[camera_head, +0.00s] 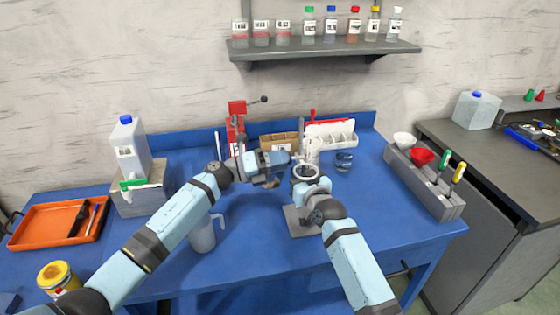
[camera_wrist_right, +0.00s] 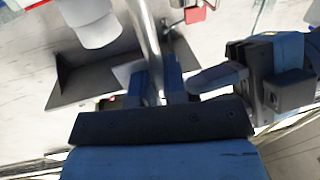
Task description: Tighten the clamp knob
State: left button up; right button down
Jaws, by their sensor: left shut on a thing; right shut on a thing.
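A stand with a grey base plate (camera_head: 293,215) stands on the blue table, partly behind my right arm. A ring (camera_head: 305,172) shows just above my right gripper (camera_head: 312,184). In the right wrist view, a metal rod (camera_wrist_right: 147,35) runs between the fingers of my right gripper (camera_wrist_right: 160,78), which is shut on it. My left gripper (camera_head: 288,158) comes from the left and is shut beside the stand; its fingers also show in the right wrist view (camera_wrist_right: 200,80), close to the right fingers. The clamp knob is hidden, apparently between the left fingers.
A grey jug (camera_head: 203,236) stands below my left arm. A grey caddy (camera_head: 425,187) is at the right edge and an orange tray (camera_head: 55,225) at the left. The front right table is clear.

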pick_arm(q)
jog(key=shift+w+r+m+g, duration=0.1)
jog(key=shift+m+g, duration=0.4)
jog(key=shift+m, duration=2.3)
jog(key=shift+w+m+g, duration=0.1)
jog(key=shift+m+g, duration=0.4)
jog(key=shift+m, duration=2.3)
jog(key=o, duration=0.9)
jog(key=shift+o, duration=0.2)
jog(key=v, duration=0.7)
jog(key=shift+a, duration=0.25)
jog(key=shift+s, duration=0.1)
